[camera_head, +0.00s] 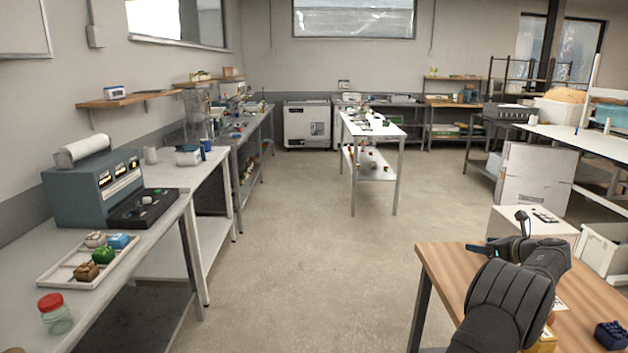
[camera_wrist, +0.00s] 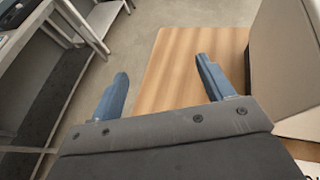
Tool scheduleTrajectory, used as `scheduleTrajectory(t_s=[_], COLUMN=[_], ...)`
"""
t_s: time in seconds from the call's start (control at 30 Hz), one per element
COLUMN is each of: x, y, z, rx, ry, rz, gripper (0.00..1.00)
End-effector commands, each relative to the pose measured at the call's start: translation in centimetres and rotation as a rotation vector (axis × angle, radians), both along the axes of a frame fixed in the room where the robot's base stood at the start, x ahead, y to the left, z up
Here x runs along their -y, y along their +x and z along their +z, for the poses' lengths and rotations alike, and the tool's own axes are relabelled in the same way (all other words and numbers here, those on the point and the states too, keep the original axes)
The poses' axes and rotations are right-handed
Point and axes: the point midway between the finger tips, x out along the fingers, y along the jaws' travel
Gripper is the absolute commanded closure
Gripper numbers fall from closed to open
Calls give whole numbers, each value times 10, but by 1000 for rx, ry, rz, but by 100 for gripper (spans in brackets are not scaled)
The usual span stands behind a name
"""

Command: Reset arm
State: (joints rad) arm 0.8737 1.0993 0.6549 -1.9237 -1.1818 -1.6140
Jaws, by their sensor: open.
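My gripper (camera_wrist: 162,88) is open and empty in the wrist view, its two blue fingers spread apart. Bare wooden tabletop and grey floor show between and beyond the fingers. In the head view my arm is folded over the wooden table (camera_head: 440,262) at the lower right. The gripper end (camera_head: 487,249) points left near the table's far left edge, and its fingers are small there. Nothing is held.
A white box (camera_head: 515,222) stands close by the gripper. Open floor lies between.

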Motion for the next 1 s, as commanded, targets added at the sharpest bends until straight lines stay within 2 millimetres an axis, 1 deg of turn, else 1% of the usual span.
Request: scheduleTrajectory(t_s=[0.03,0.1,0.6,0.8,1.0], x=[-10,-20,-103,-136,-160], y=[8,16,73,92,104], z=[0,1,2,3,3], rx=[0,0,0,1,0], ry=[0,0,0,1,1], rz=[11,21,91,119,137], gripper=[26,26,26,26,26])
